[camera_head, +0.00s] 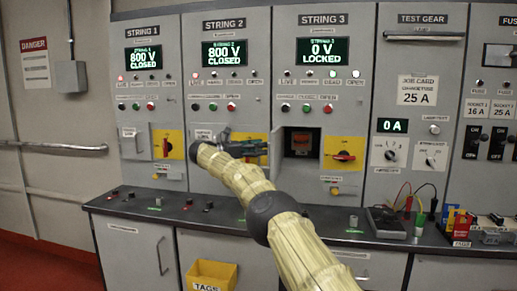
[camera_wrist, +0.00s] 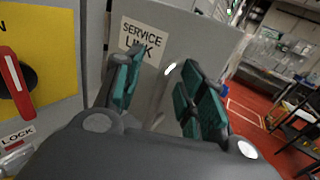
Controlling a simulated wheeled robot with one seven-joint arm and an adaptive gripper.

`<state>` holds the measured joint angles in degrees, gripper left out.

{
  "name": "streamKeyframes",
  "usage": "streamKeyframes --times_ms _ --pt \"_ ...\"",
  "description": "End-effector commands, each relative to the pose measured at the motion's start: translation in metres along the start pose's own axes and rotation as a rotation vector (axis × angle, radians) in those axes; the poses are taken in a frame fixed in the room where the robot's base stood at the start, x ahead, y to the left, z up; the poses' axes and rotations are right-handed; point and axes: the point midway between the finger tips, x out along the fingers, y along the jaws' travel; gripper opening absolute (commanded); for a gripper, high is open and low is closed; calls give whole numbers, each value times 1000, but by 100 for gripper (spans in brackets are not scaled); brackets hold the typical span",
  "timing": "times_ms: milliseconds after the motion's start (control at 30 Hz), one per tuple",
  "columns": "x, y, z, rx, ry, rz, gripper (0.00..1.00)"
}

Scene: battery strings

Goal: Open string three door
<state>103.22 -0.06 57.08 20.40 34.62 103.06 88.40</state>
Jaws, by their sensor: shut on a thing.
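The string three cabinet (camera_head: 313,75) reads "0 V LOCKED" on its screen. The door's outer face (camera_wrist: 205,38), labelled "SERVICE LINK", shows in the wrist view. The open compartment (camera_head: 302,143) is dark with a reddish part inside. My gripper (camera_head: 265,148) is at the door, left of the opening. In the wrist view my gripper (camera_wrist: 155,95) has its fingers on either side of the door handle (camera_wrist: 168,72), shut on it; the grip itself is partly hidden.
A yellow panel with a red rotary switch (camera_head: 344,154) sits right of the opening. String two's yellow switch panel (camera_wrist: 40,45) is close on the left in the wrist view. A counter (camera_head: 300,232) with small items runs below the cabinets.

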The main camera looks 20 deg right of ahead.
Motion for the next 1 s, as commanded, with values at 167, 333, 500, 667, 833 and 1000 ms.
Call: streamKeyframes --times_ms 167,333,500,667,833,1000 --pt "3 0 -4 -4 3 0 32" --pt "-3 0 -5 -4 4 1 32" --pt "-26 0 -3 -3 2 2 32" --pt "-50 -2 -1 0 0 0 32" --pt "-62 -2 0 1 -1 -3 32" --pt "-70 -3 1 2 -1 -2 32"
